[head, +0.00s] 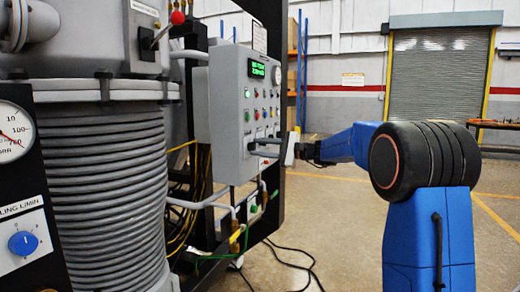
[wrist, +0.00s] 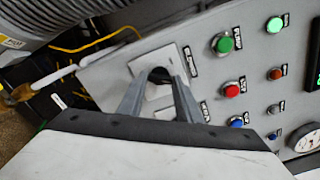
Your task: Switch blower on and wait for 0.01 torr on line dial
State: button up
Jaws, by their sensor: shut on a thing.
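The grey control panel (head: 226,105) stands right of the ribbed vessel. My gripper (head: 254,146) reaches its lower part from the right. In the wrist view my gripper (wrist: 158,84) has both fingers closed around a black switch knob (wrist: 160,74) on a pale square plate (wrist: 143,69). A green lamp (wrist: 274,25) looks lit at the panel's top. A small round dial (wrist: 303,139) shows at the panel's edge, and in the head view this dial (head: 276,76) is too small to read.
A green display (head: 257,69) on the panel has blurred text. A larger dial (head: 12,132) and a blue knob (head: 23,243) sit at far left. Pipes and yellow cables (head: 190,205) hang below the panel. Black cables (head: 290,262) lie on the floor. Open floor is at the right.

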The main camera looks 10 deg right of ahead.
jog(key=shift+f, duration=0.1)
jog(key=o, duration=1)
jog(key=shift+o, duration=0.2)
jog(key=v, duration=1.7)
jog(key=shift+s+d, duration=0.15)
jog(key=shift+d, duration=0.05)
jog(key=shift+a, duration=0.1)
